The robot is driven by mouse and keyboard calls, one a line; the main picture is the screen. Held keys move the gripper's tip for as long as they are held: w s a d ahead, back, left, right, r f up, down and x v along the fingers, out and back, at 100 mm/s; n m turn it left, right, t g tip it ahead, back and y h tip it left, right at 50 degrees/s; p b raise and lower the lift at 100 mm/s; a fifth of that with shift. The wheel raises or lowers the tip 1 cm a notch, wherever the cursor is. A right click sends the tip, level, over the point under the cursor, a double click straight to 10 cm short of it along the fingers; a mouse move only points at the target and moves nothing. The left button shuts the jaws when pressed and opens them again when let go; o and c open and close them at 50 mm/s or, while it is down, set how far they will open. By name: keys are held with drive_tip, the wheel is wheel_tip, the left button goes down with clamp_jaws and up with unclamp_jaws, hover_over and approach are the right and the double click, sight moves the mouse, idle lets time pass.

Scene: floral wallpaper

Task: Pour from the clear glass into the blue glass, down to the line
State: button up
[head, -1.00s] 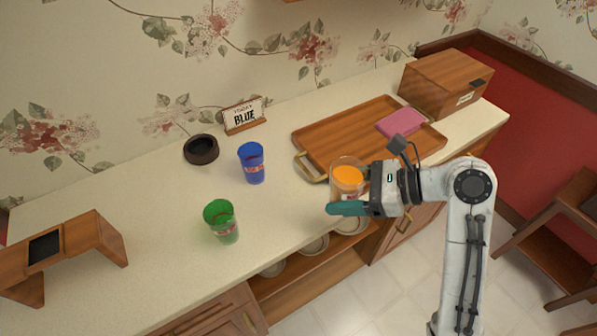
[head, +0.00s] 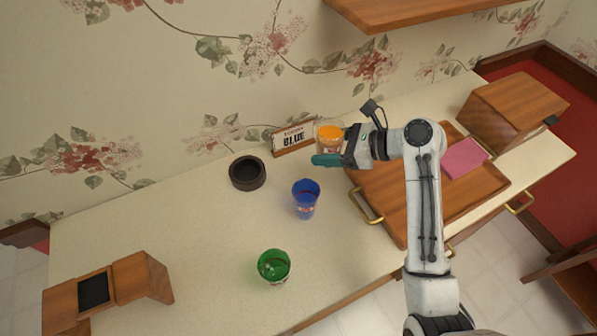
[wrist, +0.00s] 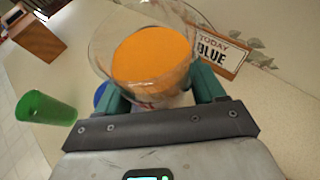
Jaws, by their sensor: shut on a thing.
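My gripper (head: 331,158) is shut on the clear glass (head: 329,146), which holds orange liquid (head: 330,133). The glass is roughly upright, raised above the counter, up and to the right of the blue glass in the head view. In the wrist view the clear glass (wrist: 110,45) sits between my teal fingers, with the orange liquid (wrist: 152,62) in it. The blue glass (head: 306,200) stands upright on the counter; only a sliver of it (wrist: 101,95) shows in the wrist view, behind the clear glass. I cannot make out a line on the blue glass.
A green glass (head: 273,266) stands at the front. A dark round holder (head: 247,173) and a "TODAY BLUE" sign (head: 293,138) are by the wall. A wooden tray (head: 400,225) with a pink cloth (head: 463,158) lies right. A wooden stand (head: 145,275) is at left. A shelf (head: 420,10) hangs above.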

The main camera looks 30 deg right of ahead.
drive_tip(key=shift+w, duration=0.15)
drive_tip(key=shift+f, duration=3.35)
drive_tip(key=shift+s+a+r+n+t+h, duration=0.4)
drive_tip(key=shift+a+r+n+t+h, duration=0.2)
drive_tip(key=shift+n+h, duration=0.45)
drive_tip(key=shift+s+a+r+n+h, duration=0.25)
drive_tip(key=shift+a+n, duration=0.1)
drive_tip(key=shift+n, duration=0.2)
drive_tip(key=shift+w+d+r+n+t+h+b, duration=0.25)
drive_tip(key=shift+n+t+b, duration=0.25)
drive_tip(key=shift+b, duration=0.5)
